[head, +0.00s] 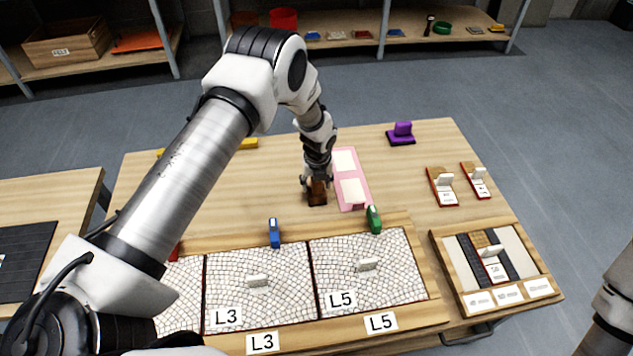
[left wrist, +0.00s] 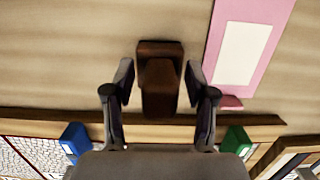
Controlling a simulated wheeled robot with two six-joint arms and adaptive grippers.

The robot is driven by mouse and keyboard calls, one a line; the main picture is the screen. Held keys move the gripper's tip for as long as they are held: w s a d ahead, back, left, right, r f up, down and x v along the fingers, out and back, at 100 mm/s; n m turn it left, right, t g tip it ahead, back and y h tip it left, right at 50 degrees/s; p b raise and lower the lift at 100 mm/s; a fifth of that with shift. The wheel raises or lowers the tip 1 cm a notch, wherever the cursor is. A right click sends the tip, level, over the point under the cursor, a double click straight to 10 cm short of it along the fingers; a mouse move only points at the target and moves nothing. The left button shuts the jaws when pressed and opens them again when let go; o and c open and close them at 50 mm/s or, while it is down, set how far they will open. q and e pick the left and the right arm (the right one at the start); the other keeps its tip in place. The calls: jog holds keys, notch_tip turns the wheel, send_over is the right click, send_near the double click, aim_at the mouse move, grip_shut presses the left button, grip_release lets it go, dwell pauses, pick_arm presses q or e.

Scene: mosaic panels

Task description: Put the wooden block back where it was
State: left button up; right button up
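The dark brown wooden block (head: 317,195) stands on the table, just left of a pink board. In the left wrist view the block (left wrist: 160,88) shows a wider base part and a raised narrower part. My left gripper (head: 317,184) is over the block, pointing down. In the left wrist view its two fingers (left wrist: 160,80) are open, one on each side of the block, with a visible gap on both sides. The right gripper is out of view; only part of my right arm shows at the right edge.
The pink board (head: 363,206) with white pads lies close right of the block. Blue (head: 274,232) and green (head: 374,219) pieces stand at the mosaic panels' back edge (head: 290,233). A purple piece (head: 402,132) stands at the back. Table between is clear.

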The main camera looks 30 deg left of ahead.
pick_arm(q)
jog(key=shift+r, duration=0.1)
jog(key=shift+r, duration=0.3)
jog(key=r, duration=0.3)
jog(key=s+r, duration=0.1)
jog(key=r, duration=0.3)
jog(key=d+r+p, duration=0.1)
jog(key=r, duration=0.3)
jog(key=shift+s+r, duration=0.25)
jog(key=shift+f, duration=0.1)
